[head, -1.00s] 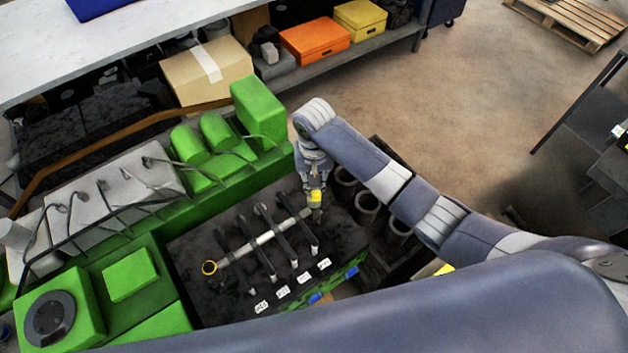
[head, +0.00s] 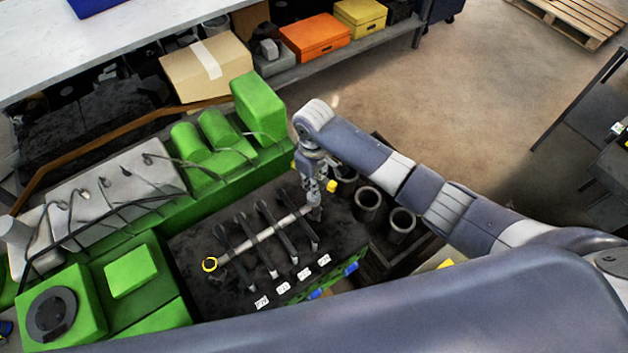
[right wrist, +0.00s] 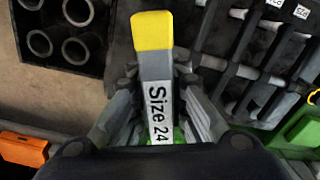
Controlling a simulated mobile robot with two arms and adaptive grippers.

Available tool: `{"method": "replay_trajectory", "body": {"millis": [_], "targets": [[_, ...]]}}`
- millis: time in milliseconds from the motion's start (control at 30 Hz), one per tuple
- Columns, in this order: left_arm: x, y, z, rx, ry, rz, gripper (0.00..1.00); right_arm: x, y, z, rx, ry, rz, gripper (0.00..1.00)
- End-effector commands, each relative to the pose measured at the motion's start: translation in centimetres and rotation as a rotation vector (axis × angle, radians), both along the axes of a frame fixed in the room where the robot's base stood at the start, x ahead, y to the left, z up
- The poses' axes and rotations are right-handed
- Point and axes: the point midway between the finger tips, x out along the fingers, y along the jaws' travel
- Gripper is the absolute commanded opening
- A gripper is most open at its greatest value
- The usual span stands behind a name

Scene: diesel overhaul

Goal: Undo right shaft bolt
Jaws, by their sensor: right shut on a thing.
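My right gripper (head: 317,188) is shut on a grey tool with a yellow end (head: 333,186), over the right end of the rocker shaft (head: 266,234). In the right wrist view the tool (right wrist: 154,70) lies between the fingers, its white label reading "Size 24". The shaft runs across the dark cylinder head (head: 205,290). My left gripper is not in view.
Several black rocker arms (head: 275,228) cross the shaft. Cylinder liners (head: 367,203) stand in a dark crate right of the head. The green engine block (head: 215,185) lies left and behind. An orange box (head: 315,39) and a cardboard box (head: 207,67) sit farther back.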

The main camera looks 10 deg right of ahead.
Motion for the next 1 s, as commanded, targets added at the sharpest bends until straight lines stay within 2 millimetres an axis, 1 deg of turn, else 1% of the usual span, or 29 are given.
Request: {"method": "replay_trajectory", "body": {"millis": [100,1000], "targets": [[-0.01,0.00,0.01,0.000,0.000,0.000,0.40,0.13,-0.10,0.15,-0.002,-0.003,0.147,0.00],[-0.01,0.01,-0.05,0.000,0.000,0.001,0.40,0.17,-0.04,0.24,-0.001,-0.003,1.289,0.00]]}}
